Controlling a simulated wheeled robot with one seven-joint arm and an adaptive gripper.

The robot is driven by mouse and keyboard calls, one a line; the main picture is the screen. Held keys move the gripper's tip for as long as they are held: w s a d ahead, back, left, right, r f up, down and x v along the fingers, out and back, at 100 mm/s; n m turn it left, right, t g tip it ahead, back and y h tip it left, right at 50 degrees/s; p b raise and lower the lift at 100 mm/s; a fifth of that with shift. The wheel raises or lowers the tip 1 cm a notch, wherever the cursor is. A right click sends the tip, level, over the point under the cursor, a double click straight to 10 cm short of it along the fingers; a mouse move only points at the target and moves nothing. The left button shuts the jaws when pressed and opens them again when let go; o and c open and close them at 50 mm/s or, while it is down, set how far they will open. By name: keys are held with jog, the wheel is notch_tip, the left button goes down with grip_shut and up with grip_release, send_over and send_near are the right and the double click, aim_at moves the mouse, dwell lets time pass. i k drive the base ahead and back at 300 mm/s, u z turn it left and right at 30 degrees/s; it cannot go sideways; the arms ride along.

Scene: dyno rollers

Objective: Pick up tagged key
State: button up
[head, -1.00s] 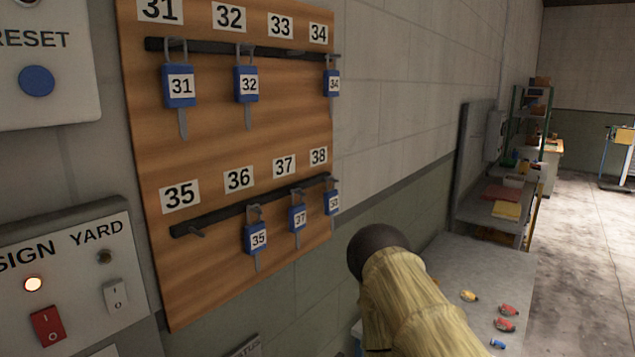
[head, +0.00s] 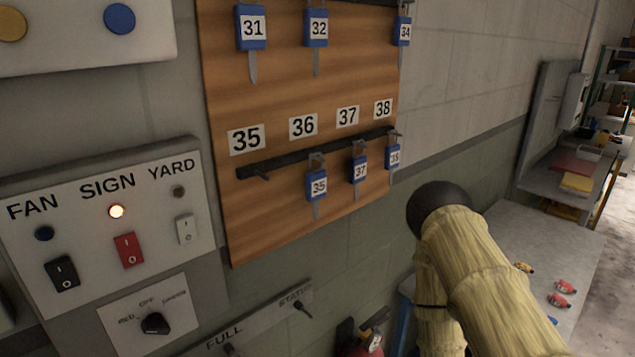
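Keys with blue numbered tags hang on a wooden board (head: 225,100). In the upper row are tag 31 (head: 251,28), tag 32 (head: 317,28) and tag 34 (head: 402,31). In the lower row are tag 35 (head: 317,186), tag 37 (head: 360,170) and tag 38 (head: 394,157). Tag 35 hangs below the board label 36 (head: 303,126). The hook (head: 262,176) below the board label 35 (head: 246,139) is bare. My yellowish arm shows at the lower right, apart from the keys in the picture. My gripper is out of view.
A switch panel (head: 85,190) marked FAN, SIGN and YARD is left of the board, with a rotary knob (head: 155,323) below. A red object (head: 350,335) shows at the bottom. A grey table (head: 560,240) with several small coloured items stands at the right.

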aim_at(316, 180)
jog(key=k, duration=1)
jog(key=z, duration=2)
jog(key=i, duration=1.25)
jog(key=u, duration=2.65)
